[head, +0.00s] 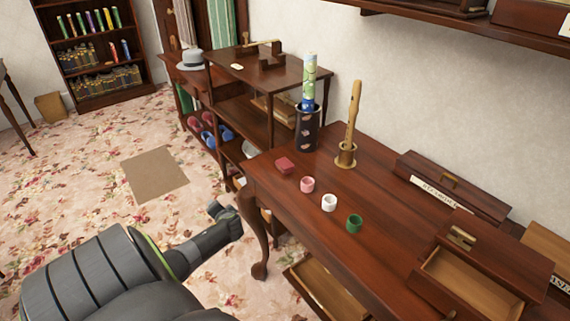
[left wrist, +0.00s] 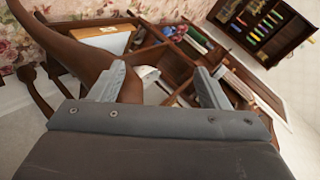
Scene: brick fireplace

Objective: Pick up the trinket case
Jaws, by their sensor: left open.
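The small red trinket case (head: 285,165) lies closed on the dark wooden desk (head: 315,225), near its far left corner. My left gripper (head: 226,212) is off the desk's left edge, lower in the picture than the case and apart from it. In the left wrist view my left gripper (left wrist: 160,68) is open, with nothing between its fingers. That view shows a curved wooden leg and shelving beyond the fingers, and the case does not show there. My right gripper is not in view.
Pink, white and green cups (head: 354,223) stand in a row beside the case. A dark vase (head: 307,130) and a recorder on a stand (head: 350,125) are behind it. An open drawer (head: 322,290) juts from the desk front. A small shelf unit (head: 240,105) stands beyond.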

